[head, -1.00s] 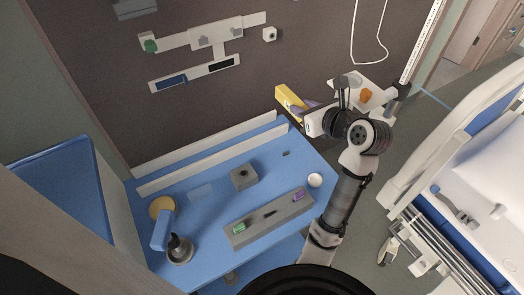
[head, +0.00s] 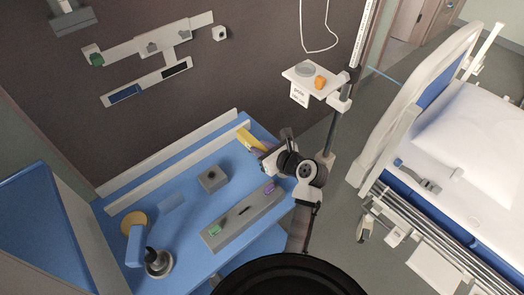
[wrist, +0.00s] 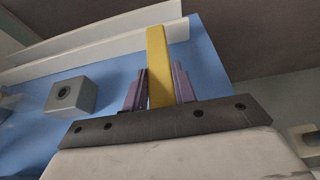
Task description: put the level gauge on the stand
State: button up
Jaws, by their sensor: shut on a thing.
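The level gauge appears to be the yellow bar (head: 249,139). It also shows in the wrist view (wrist: 157,60), upright between two purple fingers. My gripper (head: 264,152) is shut on it, over the blue table's back right corner; the wrist view also shows the gripper (wrist: 158,90). The bar's lower end is hidden behind the gripper. Which thing is the stand is unclear: a pole carries a white shelf (head: 296,77) with a label starting "pole", and a grey block with a round hole (head: 212,179) sits on the table, left of my gripper.
A long grey holder (head: 229,226) on the blue table (head: 180,222) bears a green and a purple piece. A dark-handled round object (head: 158,263) stands front left. The shelf bears a grey disc (head: 304,69) and an orange object (head: 320,82). A bed (head: 452,140) is right.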

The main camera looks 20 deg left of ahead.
jog(key=shift+f, duration=0.8)
jog(key=shift+f, duration=0.1)
jog(key=o, duration=1)
jog(key=shift+o, duration=0.2)
jog(key=shift+d, duration=0.15)
jog(key=b+v, duration=0.1)
jog(key=v, duration=1.1)
